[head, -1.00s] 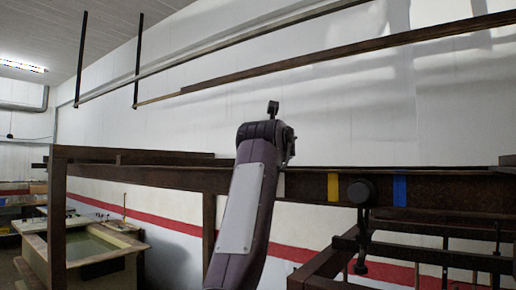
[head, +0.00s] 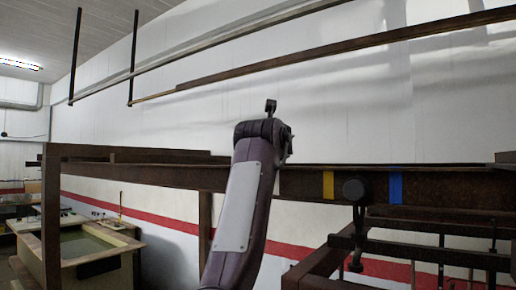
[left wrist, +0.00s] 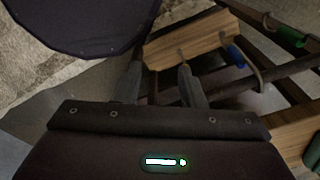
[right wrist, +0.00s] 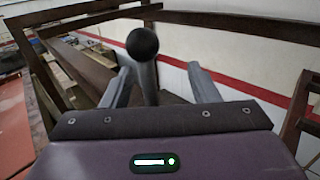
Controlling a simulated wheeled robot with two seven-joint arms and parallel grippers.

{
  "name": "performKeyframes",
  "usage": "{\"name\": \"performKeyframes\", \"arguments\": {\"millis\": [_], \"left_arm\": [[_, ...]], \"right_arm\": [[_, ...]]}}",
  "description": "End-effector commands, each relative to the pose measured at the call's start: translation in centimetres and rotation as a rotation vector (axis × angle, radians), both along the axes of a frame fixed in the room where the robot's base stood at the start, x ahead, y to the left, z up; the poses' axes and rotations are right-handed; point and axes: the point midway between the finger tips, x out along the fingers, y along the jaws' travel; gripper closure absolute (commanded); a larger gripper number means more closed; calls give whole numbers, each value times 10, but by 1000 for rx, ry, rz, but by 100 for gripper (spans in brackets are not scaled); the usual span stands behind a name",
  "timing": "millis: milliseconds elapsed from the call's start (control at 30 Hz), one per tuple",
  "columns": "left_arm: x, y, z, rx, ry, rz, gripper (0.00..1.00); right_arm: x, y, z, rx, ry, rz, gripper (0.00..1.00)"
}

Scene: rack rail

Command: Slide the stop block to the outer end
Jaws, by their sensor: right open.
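A dark rail (head: 440,188) with a yellow band (head: 328,185) and a blue band (head: 396,188) runs across the head view. A round black knob (head: 355,189) sits on it between the bands, with a dark rod below; this looks like the stop block's knob. In the right wrist view, a black ball (right wrist: 142,42) on a grey post stands between the open fingers of my right gripper (right wrist: 163,85), nearer the left finger. I cannot tell if it is the same knob. My left gripper (left wrist: 160,85) has its fingers apart, with nothing held. Neither gripper's fingers show in the head view.
One of my arm links stands before the rail at mid-picture. A dark frame lies below the rail at the right. A tank (head: 85,250) stands at the lower left. The left wrist view shows a wooden board (left wrist: 190,38) with hooks beyond the fingers.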

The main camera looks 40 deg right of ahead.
Motion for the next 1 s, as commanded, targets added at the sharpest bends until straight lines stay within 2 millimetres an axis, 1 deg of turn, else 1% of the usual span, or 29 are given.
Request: {"name": "performKeyframes", "arguments": {"millis": [367, 1000], "left_arm": [[0, 1, -2, 1, 0, 0, 64], [0, 1, -29, 2, 0, 0, 64]], "right_arm": [[-1, 2, -1, 0, 0, 2, 45], [-40, 20, -2, 0, -1, 2, 45]]}}
